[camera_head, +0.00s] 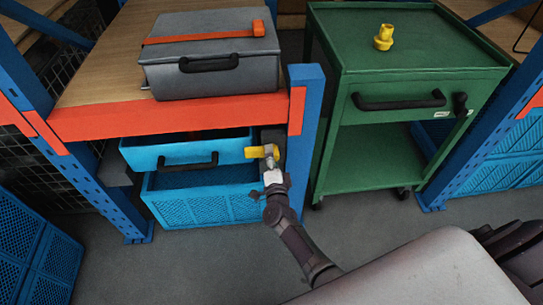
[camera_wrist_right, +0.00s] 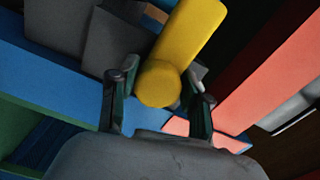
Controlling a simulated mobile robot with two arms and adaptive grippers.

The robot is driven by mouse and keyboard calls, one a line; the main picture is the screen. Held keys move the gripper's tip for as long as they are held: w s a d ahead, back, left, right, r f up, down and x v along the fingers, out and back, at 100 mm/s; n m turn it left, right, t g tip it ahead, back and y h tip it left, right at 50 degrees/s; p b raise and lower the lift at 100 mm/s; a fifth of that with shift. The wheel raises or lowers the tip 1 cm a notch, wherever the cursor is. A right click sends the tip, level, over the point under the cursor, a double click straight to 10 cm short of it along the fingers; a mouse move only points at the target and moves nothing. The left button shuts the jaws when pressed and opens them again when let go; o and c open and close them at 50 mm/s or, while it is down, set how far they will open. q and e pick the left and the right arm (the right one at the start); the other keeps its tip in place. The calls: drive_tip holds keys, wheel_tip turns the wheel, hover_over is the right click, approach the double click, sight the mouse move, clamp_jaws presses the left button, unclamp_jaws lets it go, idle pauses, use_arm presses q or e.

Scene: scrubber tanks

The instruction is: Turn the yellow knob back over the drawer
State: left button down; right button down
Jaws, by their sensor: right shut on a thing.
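The yellow knob (camera_head: 262,152) sits at the right end of the blue drawer (camera_head: 220,147), by the blue rack post, and its handle points left over the drawer's front corner. The drawer has a black handle and appears partly pulled out. My right gripper (camera_head: 272,168) reaches up to the knob from below. In the right wrist view the yellow knob (camera_wrist_right: 190,35) is large and its round end lies between the two fingers of my right gripper (camera_wrist_right: 162,88), which is shut on it. My left gripper is not in view.
A grey case (camera_head: 210,75) with an orange strap lies on the wooden shelf above. A blue crate (camera_head: 205,200) stands below the drawer. A green cart (camera_head: 390,85) stands at right, with another yellow piece (camera_head: 383,37) on top. Bare floor lies in front.

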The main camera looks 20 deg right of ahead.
drive_tip(key=shift+s+a+f, duration=0.1)
drive_tip(key=shift+f, duration=0.2)
drive_tip(key=c, duration=0.8)
unclamp_jaws()
drive_tip(key=shift+o, duration=1.2)
drive_tip(key=shift+r, duration=0.15)
drive_tip(key=v, duration=1.2)
